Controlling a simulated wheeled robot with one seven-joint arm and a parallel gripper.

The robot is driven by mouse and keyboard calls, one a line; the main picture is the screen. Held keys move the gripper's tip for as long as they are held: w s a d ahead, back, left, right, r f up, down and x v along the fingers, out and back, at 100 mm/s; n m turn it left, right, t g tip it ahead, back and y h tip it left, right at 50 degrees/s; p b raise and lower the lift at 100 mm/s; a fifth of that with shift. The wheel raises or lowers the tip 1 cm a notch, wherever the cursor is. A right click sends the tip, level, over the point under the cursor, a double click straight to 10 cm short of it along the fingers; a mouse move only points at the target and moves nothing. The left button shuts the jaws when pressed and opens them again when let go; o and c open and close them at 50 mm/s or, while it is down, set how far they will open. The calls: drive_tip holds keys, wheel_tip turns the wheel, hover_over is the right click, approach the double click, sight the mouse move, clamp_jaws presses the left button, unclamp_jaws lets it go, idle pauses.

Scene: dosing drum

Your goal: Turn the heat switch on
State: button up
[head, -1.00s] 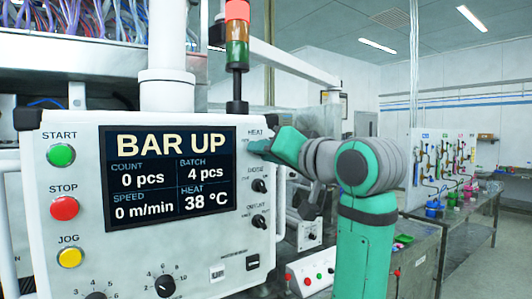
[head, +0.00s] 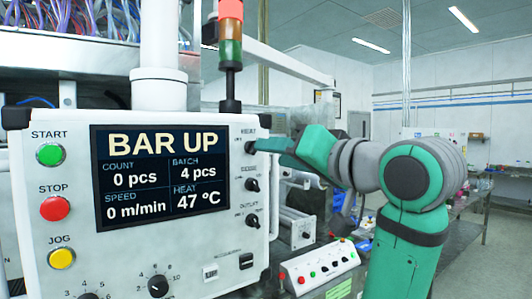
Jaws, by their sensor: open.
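The white control panel (head: 20,180) fills the left side of the head view. The heat switch (head: 251,147) is a small black knob at the panel's upper right, under the label HEAT. Its pointer is too small to read. The screen (head: 163,177) reads BAR UP and a heat of 47 °C.
Two more black knobs, dose (head: 252,184) and outlet (head: 252,220), sit below the heat switch. Start (head: 50,154), stop (head: 54,208) and jog (head: 61,258) buttons line the left. A signal tower (head: 230,45) rises behind. A small button box (head: 318,265) stands lower right.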

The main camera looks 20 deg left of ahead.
drive_tip(key=shift+v, duration=1.55)
drive_tip(key=shift+f, duration=0.1)
